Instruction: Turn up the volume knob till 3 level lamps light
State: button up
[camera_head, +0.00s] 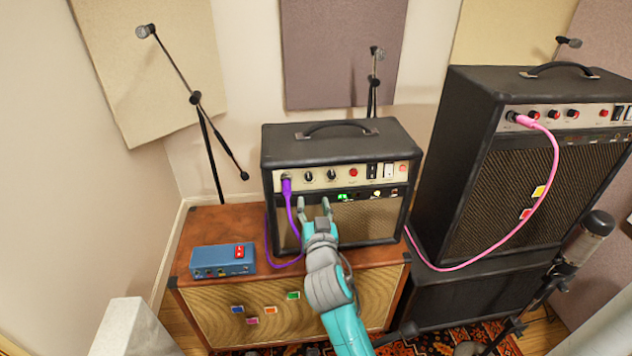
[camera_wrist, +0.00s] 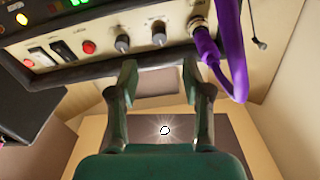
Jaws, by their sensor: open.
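The small black amp (camera_head: 330,150) stands on a wooden speaker cabinet. Its cream panel has two dark knobs, a left knob (camera_head: 309,176) and a right knob (camera_head: 331,175); I cannot read which is volume. The wrist view shows them flipped, the left knob (camera_wrist: 159,38) beside the purple plug and the other knob (camera_wrist: 122,43). Below the panel a green level lamp (camera_head: 343,197) glows and a yellow lamp (camera_head: 377,194) looks bright; how many are lit is unclear. My gripper (camera_head: 314,207) is open and empty, just below and in front of the knobs; its fingertips (camera_wrist: 159,72) touch neither.
A purple cable (camera_head: 289,205) hangs from the jack left of the knobs, close to my gripper. A red button (camera_head: 353,172) and rocker switches (camera_head: 380,170) sit to the right. A blue pedal box (camera_head: 222,261) lies on the cabinet. A larger amp (camera_head: 465,150) stands right.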

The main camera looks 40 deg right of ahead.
aim_at(309, 179)
jog(key=x, duration=0.9)
jog(key=shift+d, duration=0.15)
grip_shut()
